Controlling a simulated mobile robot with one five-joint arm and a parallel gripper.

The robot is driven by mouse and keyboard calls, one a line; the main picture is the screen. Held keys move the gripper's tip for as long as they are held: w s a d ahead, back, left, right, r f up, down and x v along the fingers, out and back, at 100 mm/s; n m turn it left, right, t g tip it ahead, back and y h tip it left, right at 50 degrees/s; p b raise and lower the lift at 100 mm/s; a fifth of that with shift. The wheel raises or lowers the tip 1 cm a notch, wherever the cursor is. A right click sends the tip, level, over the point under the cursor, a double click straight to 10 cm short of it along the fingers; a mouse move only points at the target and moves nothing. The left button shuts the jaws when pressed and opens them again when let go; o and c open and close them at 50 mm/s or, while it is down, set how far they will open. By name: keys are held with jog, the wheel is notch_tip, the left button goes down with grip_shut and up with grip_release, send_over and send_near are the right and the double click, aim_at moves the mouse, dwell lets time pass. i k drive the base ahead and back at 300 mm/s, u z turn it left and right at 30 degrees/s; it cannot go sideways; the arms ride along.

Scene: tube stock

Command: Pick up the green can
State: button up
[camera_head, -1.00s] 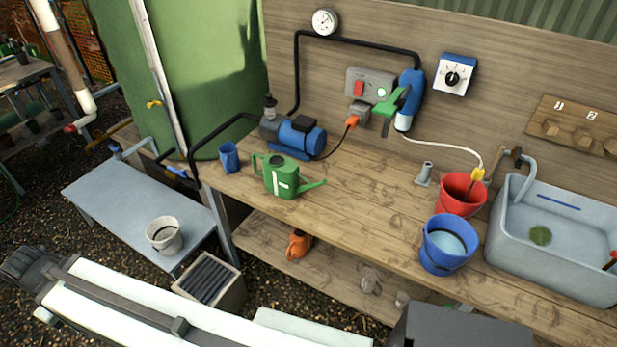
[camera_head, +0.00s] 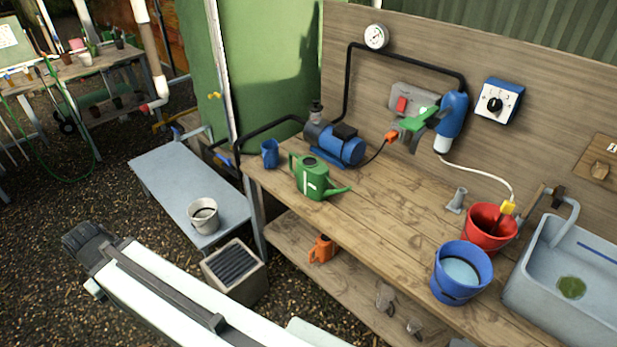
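The green can (camera_head: 311,178) is a watering can with a pale label on its side. It stands upright on the wooden workbench (camera_head: 385,223), near the bench's left end. Its spout points right and its handle is on the left. Nothing is touching it from above. A white and dark link of my arm crosses the lower left of the picture, below and left of the bench and well apart from the can. I can make out no gripper fingers in this view.
Behind the can are a blue pump (camera_head: 336,143) and a blue cup (camera_head: 270,153). A blue bucket (camera_head: 461,280) and red bucket (camera_head: 489,228) stand right, before the sink (camera_head: 560,290). A grey low table (camera_head: 180,180) holds a pale bucket (camera_head: 204,216). Bench space right of the can is clear.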

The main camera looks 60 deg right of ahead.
aim_at(311, 175)
jog(key=i, duration=0.9)
jog(key=z, duration=0.05)
